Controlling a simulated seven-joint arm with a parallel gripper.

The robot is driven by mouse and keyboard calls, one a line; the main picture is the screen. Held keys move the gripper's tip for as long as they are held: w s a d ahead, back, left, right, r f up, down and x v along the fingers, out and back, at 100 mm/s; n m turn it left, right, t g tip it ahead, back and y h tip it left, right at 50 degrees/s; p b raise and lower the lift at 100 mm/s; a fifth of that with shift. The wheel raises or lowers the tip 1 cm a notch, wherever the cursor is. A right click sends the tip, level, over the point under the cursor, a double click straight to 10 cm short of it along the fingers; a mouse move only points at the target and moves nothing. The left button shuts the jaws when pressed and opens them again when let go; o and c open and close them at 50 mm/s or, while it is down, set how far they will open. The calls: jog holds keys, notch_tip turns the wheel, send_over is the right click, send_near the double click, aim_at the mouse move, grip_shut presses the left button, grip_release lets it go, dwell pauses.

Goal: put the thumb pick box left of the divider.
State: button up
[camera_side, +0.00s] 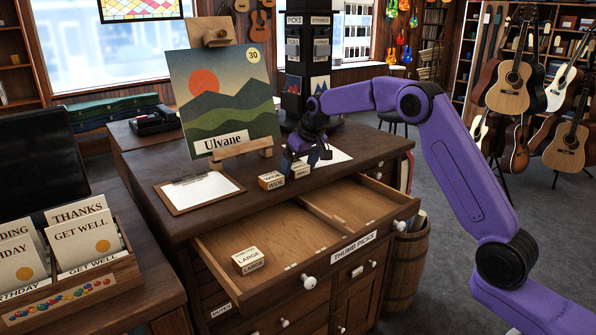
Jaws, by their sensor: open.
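The drawer (205,262) labelled THUMB PICKS is pulled out of the wooden counter. A low wooden divider (322,217) splits it into a left and a right compartment. A small white and brown box (250,260) marked LARGE lies in the left compartment, near the front. Two similar small boxes stand on the counter top: one marked WIDE (271,181), and another (300,171) just right of it, partly hidden. My gripper (308,157) is open, pointing down just above and behind the right-hand box. I cannot tell whether its fingers are around that box.
A clipboard (199,191) lies left on the counter, before an easel with a mountain picture (221,98). A dark display post (293,85) stands behind my gripper. A card rack (75,290) is at front left. The right compartment (350,200) looks empty.

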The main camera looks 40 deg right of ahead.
jog(key=c, duration=1.2)
